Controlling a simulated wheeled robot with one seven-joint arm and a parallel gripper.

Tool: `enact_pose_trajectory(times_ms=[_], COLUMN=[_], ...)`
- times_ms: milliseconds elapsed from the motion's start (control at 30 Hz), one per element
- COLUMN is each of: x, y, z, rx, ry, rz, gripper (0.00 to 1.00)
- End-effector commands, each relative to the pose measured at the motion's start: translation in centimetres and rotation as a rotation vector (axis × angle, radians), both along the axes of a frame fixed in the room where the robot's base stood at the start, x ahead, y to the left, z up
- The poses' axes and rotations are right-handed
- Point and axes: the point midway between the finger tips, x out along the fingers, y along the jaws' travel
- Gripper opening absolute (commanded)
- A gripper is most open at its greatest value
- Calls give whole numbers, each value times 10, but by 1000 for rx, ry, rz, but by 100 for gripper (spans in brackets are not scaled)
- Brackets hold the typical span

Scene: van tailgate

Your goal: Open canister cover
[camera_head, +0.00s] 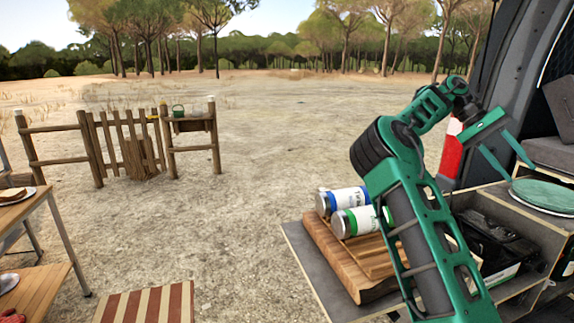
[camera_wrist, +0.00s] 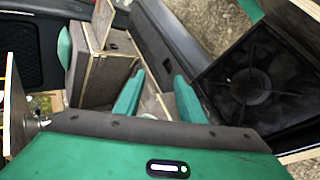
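Two canisters lie on their sides on a wooden board (camera_head: 335,253) in the head view. One has a blue-edged label (camera_head: 348,196) and lies behind. The other has a green-edged label (camera_head: 361,219) and lies nearer. Their silver ends, apparently the covers, face left. My arm hides part of their right ends. My gripper (camera_head: 520,172) is open and empty, up and to the right of the canisters, well apart from them. Its two green fingers also show spread in the wrist view (camera_wrist: 160,75), where no canister is visible.
A round green item (camera_head: 544,196) lies on the van's shelf below my gripper. A black stove (camera_wrist: 250,85) shows at right in the wrist view. A red and white cylinder (camera_head: 451,150) stands behind my arm. A wooden table (camera_head: 38,265) is at left; open ground lies beyond.

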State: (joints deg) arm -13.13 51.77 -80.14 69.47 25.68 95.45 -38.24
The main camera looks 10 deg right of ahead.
Motion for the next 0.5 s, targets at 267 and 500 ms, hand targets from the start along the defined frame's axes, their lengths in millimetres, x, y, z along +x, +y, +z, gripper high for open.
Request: enact_pose_trajectory(times_ms=[267, 500], x=[-46, -101], y=[-19, -23], z=[-20, -57], rx=[103, 250], ry=[-71, -172], rz=[-50, -91], gripper=[37, 37])
